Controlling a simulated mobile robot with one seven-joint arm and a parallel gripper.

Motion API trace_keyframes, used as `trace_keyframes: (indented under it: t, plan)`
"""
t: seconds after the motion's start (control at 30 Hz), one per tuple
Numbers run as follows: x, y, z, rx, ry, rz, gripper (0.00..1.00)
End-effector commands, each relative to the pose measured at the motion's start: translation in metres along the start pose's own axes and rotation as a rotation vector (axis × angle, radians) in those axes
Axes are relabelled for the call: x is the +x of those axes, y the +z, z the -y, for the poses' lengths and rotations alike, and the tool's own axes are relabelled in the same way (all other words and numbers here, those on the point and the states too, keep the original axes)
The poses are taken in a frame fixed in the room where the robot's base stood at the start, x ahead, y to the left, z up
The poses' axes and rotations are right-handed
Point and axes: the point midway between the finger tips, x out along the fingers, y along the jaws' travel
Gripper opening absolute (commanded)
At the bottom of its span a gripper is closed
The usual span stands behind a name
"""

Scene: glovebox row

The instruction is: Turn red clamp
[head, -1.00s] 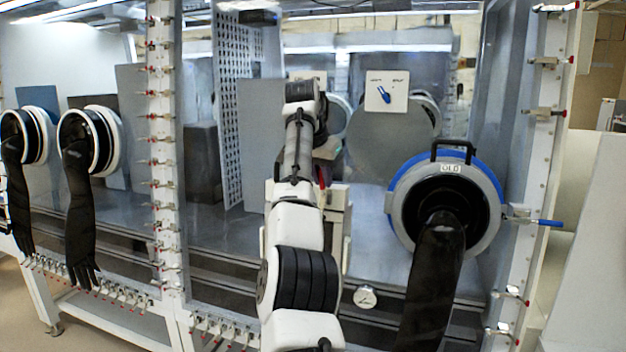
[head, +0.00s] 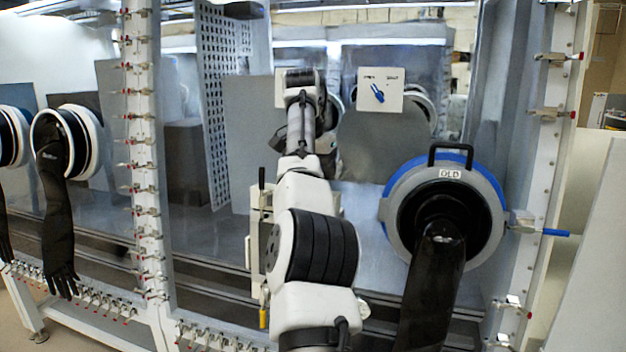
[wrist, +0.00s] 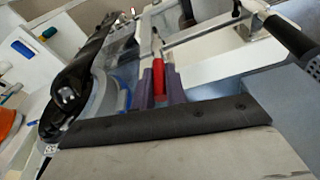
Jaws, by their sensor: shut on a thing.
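The red clamp handle (wrist: 158,80) is upright in the middle of the wrist view. My gripper (wrist: 160,88) shows there as two purple fingers, one on each side of the red handle, shut on it. The clamp's base is mostly hidden behind the fingers. In the head view my white and black arm reaches up the middle, and my gripper and the held clamp cannot be made out there.
A large glove port marked OLD (head: 385,210), with a hanging black glove (head: 432,290), stands right of my arm. A blue-handled clamp (head: 555,232) sticks out beside it. Several small clamps line the white posts. In the wrist view a dark edge strip (wrist: 170,122) crosses below my fingers.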

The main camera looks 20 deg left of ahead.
Motion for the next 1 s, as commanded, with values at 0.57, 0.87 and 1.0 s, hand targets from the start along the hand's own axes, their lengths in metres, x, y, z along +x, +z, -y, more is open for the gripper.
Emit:
trace_keyframes:
  t: [0.57,0.87,1.0]
  plan:
    - [-0.0002,0.0,-0.0001,0.0,0.0,0.0,0.35]
    - [0.0011,-0.0015,0.0009,0.001,-0.002,-0.012,0.35]
    - [0.0033,-0.0077,0.0027,0.005,-0.01,-0.055,0.35]
